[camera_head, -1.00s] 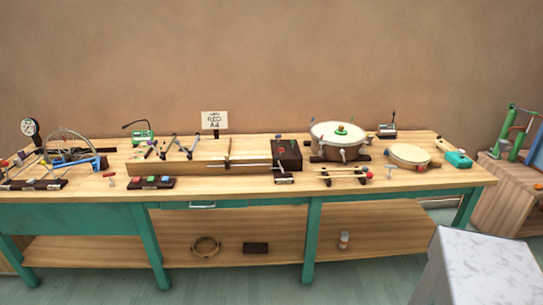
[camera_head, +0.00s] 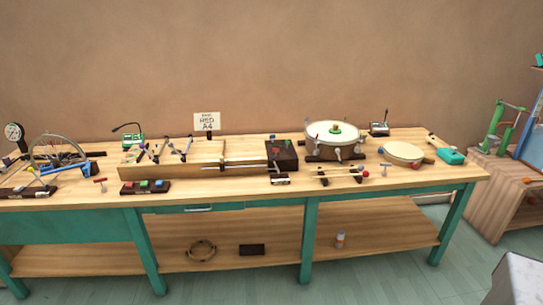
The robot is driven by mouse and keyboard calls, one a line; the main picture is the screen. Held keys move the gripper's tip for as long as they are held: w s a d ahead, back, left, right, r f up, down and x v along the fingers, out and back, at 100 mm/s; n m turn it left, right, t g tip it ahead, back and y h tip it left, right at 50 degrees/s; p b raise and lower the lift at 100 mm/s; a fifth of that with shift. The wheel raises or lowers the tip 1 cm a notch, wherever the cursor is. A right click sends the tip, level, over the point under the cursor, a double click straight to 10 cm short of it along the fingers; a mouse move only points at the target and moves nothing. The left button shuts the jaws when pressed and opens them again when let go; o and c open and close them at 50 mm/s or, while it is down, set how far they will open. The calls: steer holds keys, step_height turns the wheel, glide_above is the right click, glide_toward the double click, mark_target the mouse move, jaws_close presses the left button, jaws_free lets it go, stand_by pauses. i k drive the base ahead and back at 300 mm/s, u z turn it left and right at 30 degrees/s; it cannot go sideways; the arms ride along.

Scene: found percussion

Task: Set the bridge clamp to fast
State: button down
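A long wooden board instrument (camera_head: 150,171) lies on the workbench, with several small upright pieces (camera_head: 187,147) on its left part and rods across its middle. A dark box (camera_head: 282,153) with small coloured levers adjoins its right end. The bridge clamp is too small to pick out with certainty; it may be one of the small parts on this board. No fast marking can be read. My gripper is not in view.
The green-legged workbench (camera_head: 402,190) also holds a large drum (camera_head: 318,133), a frame drum (camera_head: 404,153), a dial gauge (camera_head: 14,132), a wheel (camera_head: 58,150) and a button block (camera_head: 146,187). A pale block (camera_head: 522,280) stands lower right. The floor in front is clear.

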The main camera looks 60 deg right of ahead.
mark_target(273, 158)
steer(key=u, duration=0.05)
steer(key=i, duration=1)
steer(key=z, duration=0.05)
